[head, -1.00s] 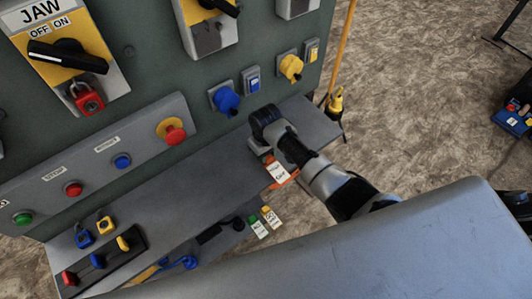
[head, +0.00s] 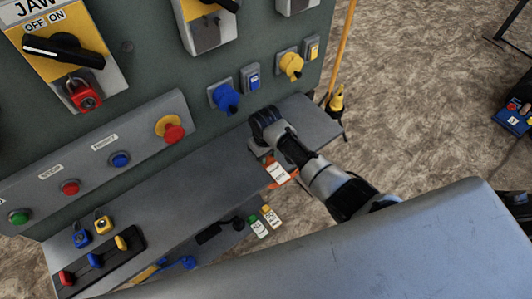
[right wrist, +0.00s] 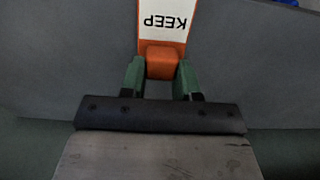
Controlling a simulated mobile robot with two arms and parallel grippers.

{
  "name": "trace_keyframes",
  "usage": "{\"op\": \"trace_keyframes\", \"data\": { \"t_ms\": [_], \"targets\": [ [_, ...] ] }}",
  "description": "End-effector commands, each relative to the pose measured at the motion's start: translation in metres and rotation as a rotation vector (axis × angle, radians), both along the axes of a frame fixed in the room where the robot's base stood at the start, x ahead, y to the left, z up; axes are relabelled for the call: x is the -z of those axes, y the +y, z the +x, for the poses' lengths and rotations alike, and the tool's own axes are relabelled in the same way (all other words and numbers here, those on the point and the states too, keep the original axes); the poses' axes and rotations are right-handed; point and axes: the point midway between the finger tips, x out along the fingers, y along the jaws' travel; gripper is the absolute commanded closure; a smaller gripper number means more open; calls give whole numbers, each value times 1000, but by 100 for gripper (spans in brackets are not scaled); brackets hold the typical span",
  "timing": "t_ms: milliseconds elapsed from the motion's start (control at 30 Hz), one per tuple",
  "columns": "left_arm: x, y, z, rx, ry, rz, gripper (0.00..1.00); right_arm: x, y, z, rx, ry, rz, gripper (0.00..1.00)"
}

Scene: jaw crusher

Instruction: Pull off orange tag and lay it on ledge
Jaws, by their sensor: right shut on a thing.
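The orange tag (right wrist: 162,62) is between the green fingertips of my right gripper (right wrist: 161,80) in the right wrist view, with its white label reading KEEP upside down. In the head view the orange tag (head: 277,174) shows just below my right gripper (head: 268,150), over the front edge of the grey ledge (head: 195,172). The gripper is shut on the tag's orange block. I cannot tell whether the tag touches the ledge. My left gripper is out of view.
On the panel are a red padlock (head: 83,94), a blue plug (head: 225,97) and a yellow plug (head: 291,66). Padlocks (head: 81,238) and a dark rack (head: 97,263) occupy the ledge's left end. Green and yellow tags (head: 272,217) hang along its front. The ledge's middle is clear.

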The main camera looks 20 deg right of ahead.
Motion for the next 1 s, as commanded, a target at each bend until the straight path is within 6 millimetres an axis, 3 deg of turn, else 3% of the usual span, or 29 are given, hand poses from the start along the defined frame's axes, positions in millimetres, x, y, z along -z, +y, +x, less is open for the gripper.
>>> {"op": "trace_keyframes", "data": {
  "t_ms": [67,100,267,633,1000],
  "targets": [
    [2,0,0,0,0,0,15,2,0,0,0,0,0,92],
    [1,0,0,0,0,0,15,1,0,0,0,0,0,64],
    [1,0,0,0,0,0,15,1,0,0,0,0,0,40],
    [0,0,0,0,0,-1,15,-5,0,0,0,-1,0,39],
    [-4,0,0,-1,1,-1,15,-74,0,1,-1,-4,0,39]
  ]
}}
